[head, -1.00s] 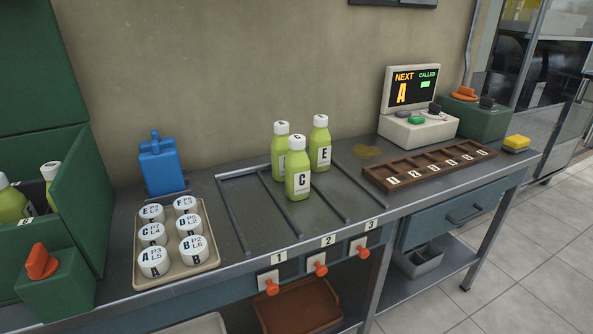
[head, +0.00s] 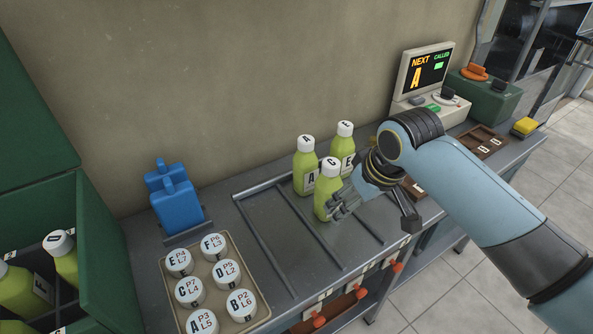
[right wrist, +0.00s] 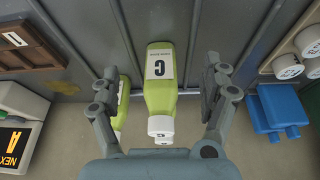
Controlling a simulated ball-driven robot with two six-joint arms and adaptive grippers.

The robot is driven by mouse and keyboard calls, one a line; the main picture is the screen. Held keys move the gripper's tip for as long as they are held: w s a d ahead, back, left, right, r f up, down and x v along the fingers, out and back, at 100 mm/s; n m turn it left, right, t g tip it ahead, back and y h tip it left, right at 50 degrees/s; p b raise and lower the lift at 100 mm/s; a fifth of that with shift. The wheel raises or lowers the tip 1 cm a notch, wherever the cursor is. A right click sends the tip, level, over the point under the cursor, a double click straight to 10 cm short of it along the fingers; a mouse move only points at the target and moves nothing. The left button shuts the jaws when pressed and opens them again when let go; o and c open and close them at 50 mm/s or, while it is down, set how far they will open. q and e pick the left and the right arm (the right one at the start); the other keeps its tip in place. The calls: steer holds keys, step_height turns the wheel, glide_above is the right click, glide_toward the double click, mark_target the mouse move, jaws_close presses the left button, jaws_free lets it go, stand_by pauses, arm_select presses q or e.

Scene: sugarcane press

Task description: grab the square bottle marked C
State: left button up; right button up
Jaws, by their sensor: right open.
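The square bottle marked C (head: 323,192) is green with a white cap and stands upright on the bench, in front of two similar bottles. In the right wrist view the C bottle (right wrist: 158,98) lies between the two spread fingers of my right gripper (right wrist: 160,82), with a gap on each side. In the head view my right gripper (head: 345,204) is beside the bottle's right side and hides part of it. My left gripper is not in view.
A bottle marked A (head: 304,178) stands close behind left, and another (head: 345,133) behind right. Metal rails (head: 262,243) divide the bench.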

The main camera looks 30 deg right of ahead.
mark_target(334, 173)
steer(key=w+r, duration=0.5)
steer(key=r, duration=0.1)
steer(key=x, duration=0.4)
steer(key=shift+w+a, duration=0.2)
steer(key=shift+a, duration=0.2)
steer(key=x, duration=0.6)
steer(key=shift+d+f, duration=0.1)
steer(key=shift+d, duration=0.15)
steer(key=shift+t, duration=0.3)
steer(key=c, duration=1.5)
